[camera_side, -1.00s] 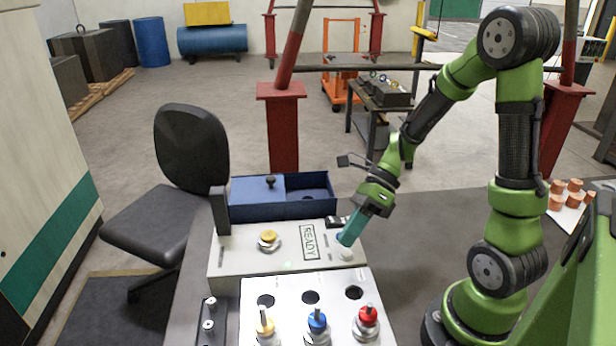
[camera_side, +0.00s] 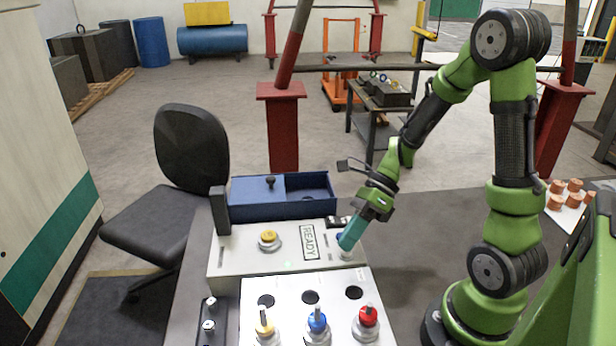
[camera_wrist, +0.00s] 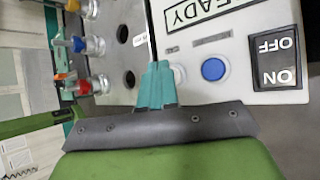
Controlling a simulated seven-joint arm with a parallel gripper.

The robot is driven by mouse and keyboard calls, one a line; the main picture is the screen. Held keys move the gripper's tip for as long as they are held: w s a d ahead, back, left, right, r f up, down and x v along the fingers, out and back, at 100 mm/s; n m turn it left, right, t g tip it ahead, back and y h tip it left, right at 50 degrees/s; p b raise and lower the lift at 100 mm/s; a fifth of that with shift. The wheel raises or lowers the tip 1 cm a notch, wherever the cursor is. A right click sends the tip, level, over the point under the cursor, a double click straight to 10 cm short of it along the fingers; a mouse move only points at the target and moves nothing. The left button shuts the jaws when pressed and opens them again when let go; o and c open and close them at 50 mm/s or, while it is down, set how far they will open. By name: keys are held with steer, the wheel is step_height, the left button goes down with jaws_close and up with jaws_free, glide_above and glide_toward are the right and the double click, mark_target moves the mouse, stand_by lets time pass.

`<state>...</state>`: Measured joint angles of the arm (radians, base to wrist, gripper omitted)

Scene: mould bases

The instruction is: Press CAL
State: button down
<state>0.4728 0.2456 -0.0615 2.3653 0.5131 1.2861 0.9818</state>
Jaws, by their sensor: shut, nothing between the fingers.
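A pale control panel (camera_side: 230,258) carries a yellow button (camera_side: 268,238), a READY plate (camera_side: 308,243), and a blue button (camera_wrist: 213,69) beside a white button (camera_wrist: 179,74). No CAL lettering is readable. My gripper (camera_side: 346,244) is shut and empty, its teal fingers pointing down at the white button (camera_side: 346,255). The fingertips (camera_wrist: 158,68) hide part of that button in the wrist view; I cannot tell whether they touch it. The blue button is clear of the fingers in the wrist view.
A black OFF/ON switch (camera_wrist: 276,58) sits beyond the blue button. A nearer white box (camera_side: 290,290) has dark holes and yellow, blue and red-topped fittings. A blue open bin (camera_side: 250,212) stands behind the panel. A chair (camera_side: 190,150) is at left.

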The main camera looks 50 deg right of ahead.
steer(key=shift+f, duration=0.2)
steer(key=shift+r, duration=0.1)
stand_by(0.4)
steer(key=shift+r, duration=0.65)
steer(key=shift+r, duration=2.5)
